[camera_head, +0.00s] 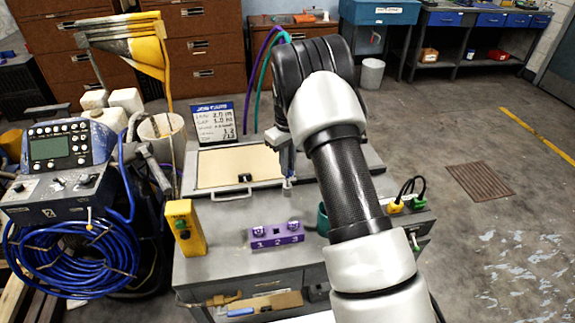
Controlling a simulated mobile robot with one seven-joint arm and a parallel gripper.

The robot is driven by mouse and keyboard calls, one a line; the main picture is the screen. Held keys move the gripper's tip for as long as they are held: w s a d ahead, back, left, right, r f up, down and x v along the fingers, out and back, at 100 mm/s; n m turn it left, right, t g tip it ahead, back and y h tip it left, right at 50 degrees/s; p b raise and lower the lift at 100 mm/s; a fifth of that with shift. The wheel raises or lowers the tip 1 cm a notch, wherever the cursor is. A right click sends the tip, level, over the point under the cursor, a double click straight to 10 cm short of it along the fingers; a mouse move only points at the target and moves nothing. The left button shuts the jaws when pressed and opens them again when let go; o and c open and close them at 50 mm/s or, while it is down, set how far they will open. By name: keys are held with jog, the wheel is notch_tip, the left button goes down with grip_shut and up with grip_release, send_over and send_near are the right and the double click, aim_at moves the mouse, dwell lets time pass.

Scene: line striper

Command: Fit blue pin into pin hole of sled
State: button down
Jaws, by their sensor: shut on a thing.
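My gripper (283,150) points down over the right part of the grey bench, next to the pale panel. I cannot make out the pin hole, nor tell whether the pin touches anything.
A purple block (276,236) marked 1 2 3 sits on the grey bench (225,225). A yellow box (186,228) with a green button stands left of it. A job card (215,130) stands behind the pale panel (238,167). A blue hose coil (72,250) hangs left.

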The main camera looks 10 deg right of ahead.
jog(key=shift+f+b, duration=0.8)
jog(key=shift+f, duration=0.35)
jog(key=shift+s+f, duration=0.15)
jog(key=shift+f, duration=0.05)
dwell(0.8)
jog(key=shift+r, duration=0.4)
dwell(1.3)
jog(key=shift+f+b, duration=0.3)
jog(key=shift+b, duration=0.1)
dwell(1.1)
jog(key=shift+f, duration=0.25)
dwell(0.4)
jog(key=shift+r, duration=0.25)
jog(key=shift+r, duration=0.2)
dwell(1.5)
